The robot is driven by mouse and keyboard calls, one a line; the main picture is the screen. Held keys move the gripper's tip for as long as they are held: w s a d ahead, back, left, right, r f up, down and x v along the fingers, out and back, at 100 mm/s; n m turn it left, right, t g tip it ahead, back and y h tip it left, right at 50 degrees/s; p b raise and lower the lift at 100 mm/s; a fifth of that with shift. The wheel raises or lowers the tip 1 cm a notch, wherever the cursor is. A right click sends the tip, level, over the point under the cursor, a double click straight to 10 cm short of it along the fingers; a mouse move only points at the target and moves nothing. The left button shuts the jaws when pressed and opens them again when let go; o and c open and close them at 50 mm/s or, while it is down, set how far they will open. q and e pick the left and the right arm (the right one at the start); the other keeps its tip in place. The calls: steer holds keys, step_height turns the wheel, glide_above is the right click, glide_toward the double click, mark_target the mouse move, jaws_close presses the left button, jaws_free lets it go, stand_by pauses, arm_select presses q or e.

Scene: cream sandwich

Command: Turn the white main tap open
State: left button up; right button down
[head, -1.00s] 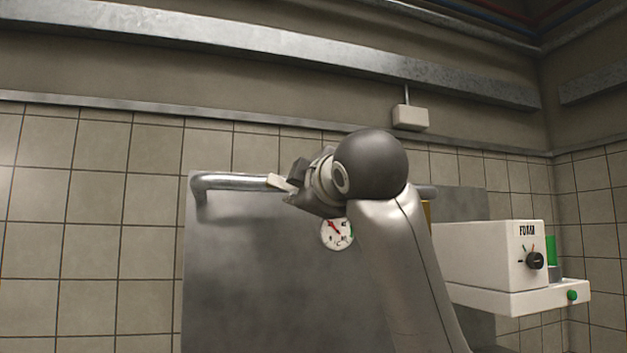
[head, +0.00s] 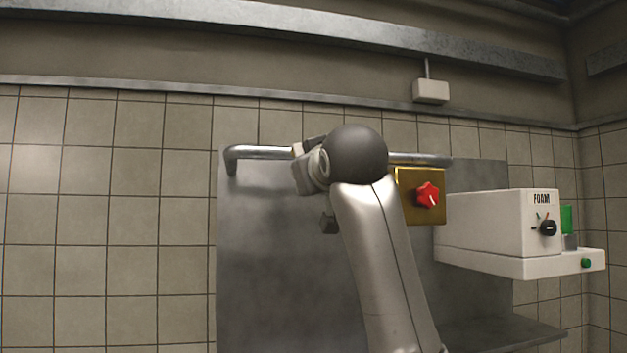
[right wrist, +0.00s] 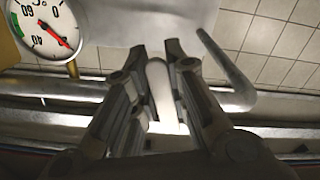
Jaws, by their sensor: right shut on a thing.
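The white main tap shows in the head view as a small pale bit (head: 296,150) at the steel pipe, mostly hidden by my right gripper (head: 303,153). In the right wrist view its pale rounded lever (right wrist: 160,92) lies lengthwise between the two dark fingers of my right gripper (right wrist: 158,58). The fingers are shut on the lever. The tap's base and exact turning angle are hard to make out. My left gripper is in neither view.
The horizontal steel pipe (head: 258,153) runs along the top of a grey metal panel (head: 260,260). A round gauge (right wrist: 42,32) shows in the wrist view. Right of my arm are a gold box with a red star knob (head: 427,195) and a white FOAM machine (head: 490,225).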

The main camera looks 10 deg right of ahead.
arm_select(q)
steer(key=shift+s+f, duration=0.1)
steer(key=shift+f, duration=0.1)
arm_select(e)
steer(key=shift+a+f+m, duration=0.2)
steer(key=shift+a+m, duration=0.2)
steer(key=shift+m, duration=0.4)
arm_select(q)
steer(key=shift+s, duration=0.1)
arm_select(e)
steer(key=c, duration=1.4)
jaws_free()
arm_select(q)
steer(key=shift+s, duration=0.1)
arm_select(e)
steer(key=shift+r, duration=0.1)
steer(key=shift+s, duration=0.1)
steer(key=s, duration=1.1)
steer(key=shift+s+d, duration=0.2)
steer(key=shift+s, duration=0.2)
